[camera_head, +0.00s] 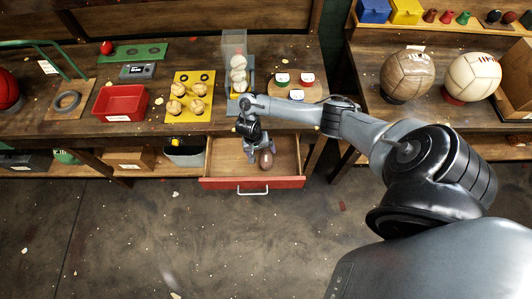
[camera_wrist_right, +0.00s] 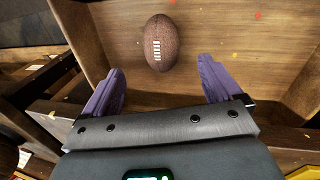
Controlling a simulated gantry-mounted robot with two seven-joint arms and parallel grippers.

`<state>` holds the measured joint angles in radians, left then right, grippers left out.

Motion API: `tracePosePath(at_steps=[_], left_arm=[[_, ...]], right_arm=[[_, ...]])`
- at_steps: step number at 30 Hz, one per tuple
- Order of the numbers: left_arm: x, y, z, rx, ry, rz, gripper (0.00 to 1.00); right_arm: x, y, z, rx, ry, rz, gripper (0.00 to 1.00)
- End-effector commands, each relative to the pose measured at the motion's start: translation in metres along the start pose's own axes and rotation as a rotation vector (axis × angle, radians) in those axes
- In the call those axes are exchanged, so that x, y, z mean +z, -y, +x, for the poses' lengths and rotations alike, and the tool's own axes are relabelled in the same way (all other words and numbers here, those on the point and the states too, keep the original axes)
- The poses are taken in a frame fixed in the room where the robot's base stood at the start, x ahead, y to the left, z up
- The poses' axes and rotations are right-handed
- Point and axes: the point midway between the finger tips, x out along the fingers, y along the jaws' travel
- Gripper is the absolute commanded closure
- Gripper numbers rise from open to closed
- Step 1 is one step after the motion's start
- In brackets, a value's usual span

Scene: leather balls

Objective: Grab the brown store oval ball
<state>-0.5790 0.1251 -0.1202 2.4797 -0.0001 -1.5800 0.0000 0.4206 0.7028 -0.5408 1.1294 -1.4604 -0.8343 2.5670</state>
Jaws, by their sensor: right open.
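The brown oval ball (camera_head: 266,159), a football with white laces, lies in the open drawer (camera_head: 223,166) below the workbench. In the right wrist view the same ball (camera_wrist_right: 161,43) lies on the wooden drawer floor, ahead of and between my fingers, apart from both. My right gripper (camera_head: 250,156) reaches down over the drawer, just left of the ball in the head view. Its purple fingers (camera_wrist_right: 158,82) are spread wide with nothing between them. My left gripper is not in view.
The drawer has a red front (camera_head: 282,183) and raised side walls close to the ball. The bench above holds a red tray (camera_head: 120,102), a yellow board (camera_head: 190,97) with several pale balls, and a brown round ball (camera_head: 407,75) at right. The floor in front is clear.

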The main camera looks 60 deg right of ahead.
Motion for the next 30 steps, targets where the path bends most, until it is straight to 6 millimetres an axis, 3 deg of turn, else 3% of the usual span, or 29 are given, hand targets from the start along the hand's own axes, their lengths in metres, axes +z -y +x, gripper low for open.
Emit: tracePosePath(at_steps=[3, 11, 21, 30], left_arm=[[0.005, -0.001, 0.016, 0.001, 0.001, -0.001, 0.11], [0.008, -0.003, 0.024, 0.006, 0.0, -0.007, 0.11], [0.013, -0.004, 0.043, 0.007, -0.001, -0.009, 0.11], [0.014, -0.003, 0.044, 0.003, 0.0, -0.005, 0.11]], right_arm=[[0.0, 0.001, 0.022, 0.001, 0.0, 0.0, 0.08], [0.0, 0.001, 0.04, 0.0, -0.001, -0.001, 0.08], [-0.002, 0.002, 0.08, 0.0, -0.001, -0.002, 0.08], [-0.002, 0.001, 0.087, -0.001, -0.003, -0.002, 0.08]])
